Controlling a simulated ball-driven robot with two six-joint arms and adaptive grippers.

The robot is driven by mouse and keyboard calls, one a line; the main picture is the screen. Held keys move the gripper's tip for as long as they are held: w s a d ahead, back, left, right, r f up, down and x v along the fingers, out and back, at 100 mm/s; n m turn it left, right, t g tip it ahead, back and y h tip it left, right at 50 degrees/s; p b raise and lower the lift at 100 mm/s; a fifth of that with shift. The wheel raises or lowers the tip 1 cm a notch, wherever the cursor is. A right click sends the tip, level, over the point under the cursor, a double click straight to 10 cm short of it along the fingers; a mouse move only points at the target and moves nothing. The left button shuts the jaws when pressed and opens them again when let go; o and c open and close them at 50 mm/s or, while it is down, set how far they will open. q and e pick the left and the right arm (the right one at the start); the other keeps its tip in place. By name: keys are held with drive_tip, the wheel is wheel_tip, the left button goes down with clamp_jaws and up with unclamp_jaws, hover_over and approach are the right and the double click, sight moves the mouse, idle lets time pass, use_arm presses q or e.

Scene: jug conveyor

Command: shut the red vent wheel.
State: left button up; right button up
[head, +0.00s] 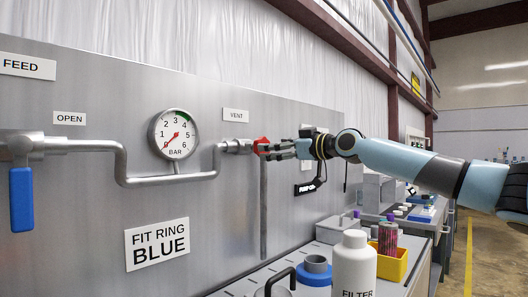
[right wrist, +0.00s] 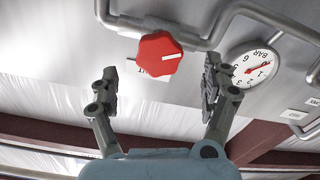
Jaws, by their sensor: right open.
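The red vent wheel (head: 262,145) sits on the pipe end at the panel, below the VENT label. In the right wrist view the wheel (right wrist: 158,54) is a red knob with a short white mark on its face. My right gripper (head: 281,149) is just to the right of the wheel in the head view. In the right wrist view my right gripper (right wrist: 159,80) is open, with one finger on each side and the wheel ahead between them. Both fingers look apart from the wheel. My left gripper is not in view.
A pressure gauge (head: 174,134) on the panel has its needle at the low end. A blue lever (head: 21,199) hangs down at the left. Below, a white filter bottle (head: 354,266), a yellow bin (head: 391,266) and a blue ring (head: 315,271) stand on the bench.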

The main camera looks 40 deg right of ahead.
drive_tip(key=shift+w+a+p, duration=0.15)
drive_tip(key=shift+w+p, duration=0.6)
drive_tip(key=shift+w, duration=1.8)
drive_tip(key=c, duration=1.2)
